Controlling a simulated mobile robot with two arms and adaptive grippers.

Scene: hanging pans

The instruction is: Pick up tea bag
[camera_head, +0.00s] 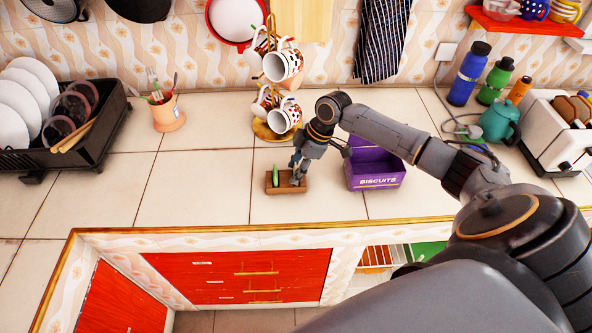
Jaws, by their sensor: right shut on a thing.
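A small brown wooden box (284,189) sits on the tiled counter near its front edge. A small green item (275,177), perhaps a tea bag, stands in the left part of the box. My right gripper (296,180) points down into the right part of the box. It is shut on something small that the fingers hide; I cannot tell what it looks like. My left gripper is not in view.
A purple biscuits box (377,182) stands close to the right of the wooden box. A mug tree with mugs (282,65) stands behind. A dish rack (62,158) is at left, a toaster (552,140) and teapot (499,122) at right. The counter left of the wooden box is clear.

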